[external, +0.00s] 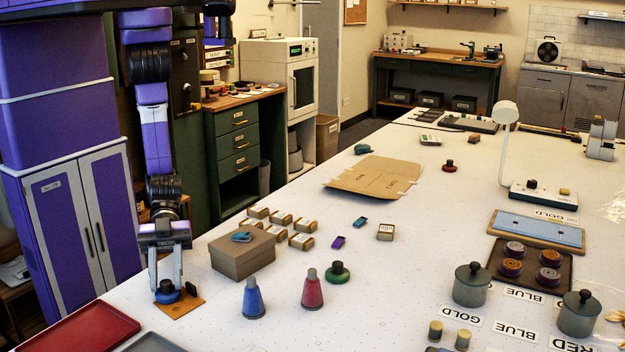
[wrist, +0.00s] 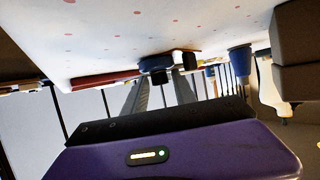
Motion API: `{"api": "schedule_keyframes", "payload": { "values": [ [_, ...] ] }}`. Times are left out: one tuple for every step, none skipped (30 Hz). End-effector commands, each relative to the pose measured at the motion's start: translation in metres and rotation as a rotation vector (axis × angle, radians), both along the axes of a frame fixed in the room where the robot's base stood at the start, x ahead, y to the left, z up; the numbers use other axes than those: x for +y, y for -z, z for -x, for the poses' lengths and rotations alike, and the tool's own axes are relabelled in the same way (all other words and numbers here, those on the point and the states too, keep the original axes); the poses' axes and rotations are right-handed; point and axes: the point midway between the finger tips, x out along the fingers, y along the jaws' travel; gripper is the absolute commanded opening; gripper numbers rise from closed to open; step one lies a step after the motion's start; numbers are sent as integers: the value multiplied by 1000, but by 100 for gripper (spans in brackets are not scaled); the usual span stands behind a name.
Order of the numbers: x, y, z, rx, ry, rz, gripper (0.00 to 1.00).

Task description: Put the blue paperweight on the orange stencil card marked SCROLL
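The blue paperweight (external: 167,296), a low round disc with a dark knob, sits over the back left part of the orange stencil card (external: 182,308). The card lies flat near the table's left edge; its marking is not readable. My gripper (external: 166,287) points down, its two fingers on either side of the knob with a slight gap, so it looks open. In the wrist view the paperweight (wrist: 157,63) shows upside down between the fingertips (wrist: 161,76). Whether the disc rests fully on the card is partly hidden.
A small dark block (external: 191,290) stands at the card's back edge. A brown box (external: 242,254), a blue cone (external: 253,300) and a red cone (external: 312,290) stand to the right. A red tray (external: 80,332) lies at the front left.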

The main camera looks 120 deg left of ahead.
Motion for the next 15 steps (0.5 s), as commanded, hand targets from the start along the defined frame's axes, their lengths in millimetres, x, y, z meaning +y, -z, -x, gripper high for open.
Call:
{"api": "schedule_keyframes", "payload": {
  "values": [
    [0, 0, 0, 0, 0, 0, 32],
    [0, 0, 0, 0, 0, 0, 32],
    [0, 0, 0, 0, 0, 0, 32],
    [0, 0, 0, 0, 0, 0, 32],
    [0, 0, 0, 0, 0, 0, 32],
    [0, -1, 0, 0, 0, 0, 32],
    [0, -1, 0, 0, 0, 0, 32],
    [0, -3, 0, -1, 0, 1, 32],
    [0, -5, 0, -1, 0, 1, 32],
    [2, -4, 2, 0, 0, 0, 32],
    [4, -5, 4, 0, 0, 0, 32],
    [8, -7, 7, 0, -1, 0, 32],
    [11, -9, 10, 0, -1, 1, 32],
    [14, -10, 14, 0, -1, 0, 32],
    [19, -13, 19, 1, -2, 1, 32]
  ]
}}
